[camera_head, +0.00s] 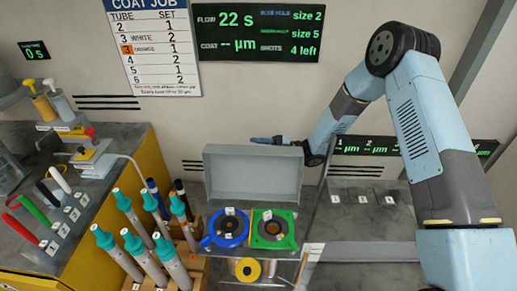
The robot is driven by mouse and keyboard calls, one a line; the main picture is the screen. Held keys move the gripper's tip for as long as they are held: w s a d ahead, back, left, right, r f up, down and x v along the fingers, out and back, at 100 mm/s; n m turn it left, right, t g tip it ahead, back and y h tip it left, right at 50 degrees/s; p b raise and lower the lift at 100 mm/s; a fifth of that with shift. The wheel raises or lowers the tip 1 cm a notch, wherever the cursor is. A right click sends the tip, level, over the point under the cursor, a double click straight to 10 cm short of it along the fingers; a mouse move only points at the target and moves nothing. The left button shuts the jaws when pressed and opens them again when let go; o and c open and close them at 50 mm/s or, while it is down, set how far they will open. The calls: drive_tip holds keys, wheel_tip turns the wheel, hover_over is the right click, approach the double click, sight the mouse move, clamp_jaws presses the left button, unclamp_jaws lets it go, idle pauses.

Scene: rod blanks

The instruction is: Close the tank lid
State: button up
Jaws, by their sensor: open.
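The tank lid (252,179) is a grey panel standing raised at the back of the tank, in the middle of the head view. In front of it, the tank top carries a blue round fitting (216,242) and a green square fitting (289,243), each with a dark centre. My gripper (258,140) is above the lid's top edge, pointing left, and looks empty. Its jaws are small here; I cannot tell whether it touches the lid.
Several teal-capped tubes (133,241) stand in a wooden rack left of the tank. A yellow bench (90,246) with coloured handles is at far left. A grey bench (372,220) is at right.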

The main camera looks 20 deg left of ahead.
clamp_jaws()
idle(0.4)
